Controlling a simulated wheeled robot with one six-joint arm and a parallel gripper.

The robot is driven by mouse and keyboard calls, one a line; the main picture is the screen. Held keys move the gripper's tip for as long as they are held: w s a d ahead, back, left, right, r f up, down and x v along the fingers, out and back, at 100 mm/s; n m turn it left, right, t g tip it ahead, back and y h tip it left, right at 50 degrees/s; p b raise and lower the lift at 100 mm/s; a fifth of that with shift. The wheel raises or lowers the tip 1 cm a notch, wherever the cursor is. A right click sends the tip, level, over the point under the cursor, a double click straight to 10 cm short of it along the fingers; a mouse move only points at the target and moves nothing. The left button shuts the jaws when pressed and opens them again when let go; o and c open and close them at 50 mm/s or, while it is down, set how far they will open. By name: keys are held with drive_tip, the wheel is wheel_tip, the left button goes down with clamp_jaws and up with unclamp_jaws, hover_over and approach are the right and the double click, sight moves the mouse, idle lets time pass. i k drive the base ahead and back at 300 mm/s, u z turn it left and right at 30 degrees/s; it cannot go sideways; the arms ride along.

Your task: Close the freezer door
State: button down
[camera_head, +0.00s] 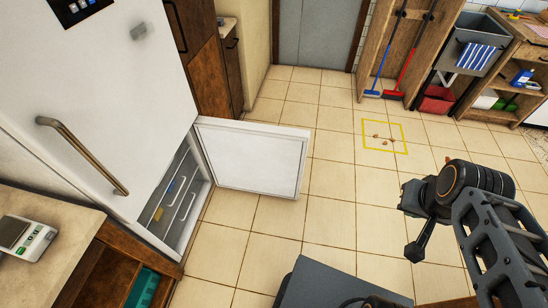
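The white freezer door (250,160) stands wide open at the lower part of the tall white fridge (110,90). It swings out to the right, over the tiled floor. The open freezer compartment (178,198) shows drawer fronts inside, with small yellow and blue marks. My arm is at the right of the view, well apart from the door. A dark end piece (417,245), which seems to be my gripper, points down at the left side of the arm. Its fingers are too small and dark to make out, and I see nothing held in it.
A metal fridge handle (82,155) sits on the closed upper door. A counter with a scale (27,238) stands at lower left. Tiled floor lies free right of the door, with a yellow-outlined square (384,121) holding small brown bits. Brooms, a sink and shelving stand at the back right.

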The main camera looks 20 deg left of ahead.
sight(261, 159)
drive_tip(key=u, duration=0.05)
drive_tip(key=i, duration=4.15)
drive_tip(key=u, duration=4.5)
drive_tip(key=i, duration=0.5)
drive_tip(key=z, duration=1.2)
drive_tip(key=k, duration=1)
drive_tip(key=u, duration=0.45)
